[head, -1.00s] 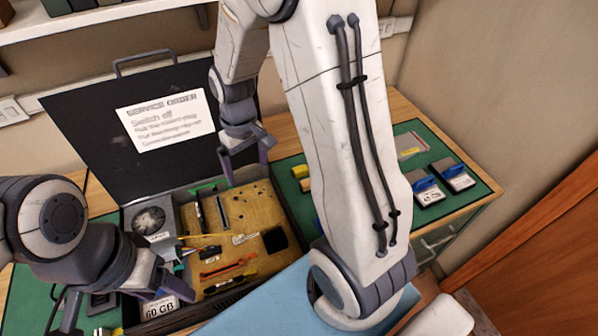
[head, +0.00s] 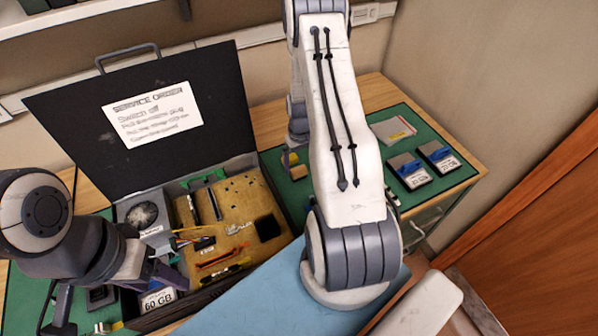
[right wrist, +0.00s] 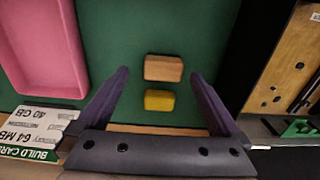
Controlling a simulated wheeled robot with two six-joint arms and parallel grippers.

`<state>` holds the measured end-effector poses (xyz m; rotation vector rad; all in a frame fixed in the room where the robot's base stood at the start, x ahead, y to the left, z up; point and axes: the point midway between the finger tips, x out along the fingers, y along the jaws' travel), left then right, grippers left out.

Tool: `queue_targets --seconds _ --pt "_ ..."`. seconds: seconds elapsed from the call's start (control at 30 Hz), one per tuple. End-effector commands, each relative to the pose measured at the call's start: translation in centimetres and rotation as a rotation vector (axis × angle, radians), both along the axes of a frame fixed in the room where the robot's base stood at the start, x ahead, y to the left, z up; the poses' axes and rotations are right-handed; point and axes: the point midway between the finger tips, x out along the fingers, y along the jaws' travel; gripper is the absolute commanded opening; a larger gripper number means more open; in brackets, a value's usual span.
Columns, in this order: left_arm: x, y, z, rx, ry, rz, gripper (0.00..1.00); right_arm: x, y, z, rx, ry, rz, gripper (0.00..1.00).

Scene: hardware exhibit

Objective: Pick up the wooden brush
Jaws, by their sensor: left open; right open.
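In the right wrist view a small tan wooden block (right wrist: 163,68), which looks like the wooden brush, lies on the green mat (right wrist: 120,40). A yellow block (right wrist: 159,100) sits just beside it, nearer the palm; I cannot tell whether the two are joined. My right gripper (right wrist: 159,76) is open, with its fingers on either side of the two and apart from them. In the head view my right arm hides much of this spot; a tan piece (head: 299,172) shows left of the arm. My left gripper (head: 115,300) is open over the left front of the case.
An open black case (head: 140,110) with a board (head: 235,205) inside stands left of the blocks. A pink tray (right wrist: 40,45) and a labelled card (right wrist: 45,125) lie near them. Drives with blue parts (head: 410,170) lie on the right of the mat.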

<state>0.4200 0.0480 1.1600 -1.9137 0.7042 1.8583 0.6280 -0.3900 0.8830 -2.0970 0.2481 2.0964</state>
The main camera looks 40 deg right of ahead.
Motion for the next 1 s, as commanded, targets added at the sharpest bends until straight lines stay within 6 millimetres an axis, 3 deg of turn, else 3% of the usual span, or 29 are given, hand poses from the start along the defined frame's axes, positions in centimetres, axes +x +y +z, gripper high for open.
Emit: queue_targets --seconds 0.3,0.63,0.67,0.87,1.0 --pt "0.0 0.0 2.0 0.0 0.0 0.001 0.67 0.3 0.4 -3.7 0.001 0.002 -0.001 1.0" --pt "0.0 0.0 2.1 0.0 0.0 0.001 0.67 0.4 0.4 -4.5 0.0 0.0 0.0 1.0" --pt "0.0 0.0 2.0 0.0 0.0 0.001 0.67 0.4 0.4 -4.5 0.0 0.0 0.0 0.92" --pt "0.0 0.0 2.1 0.0 0.0 0.001 0.67 0.4 0.4 -4.5 0.0 0.0 0.0 0.16" --pt "0.0 0.0 2.1 0.0 0.0 0.001 0.67 0.4 0.4 -4.5 0.0 0.0 0.0 0.13"
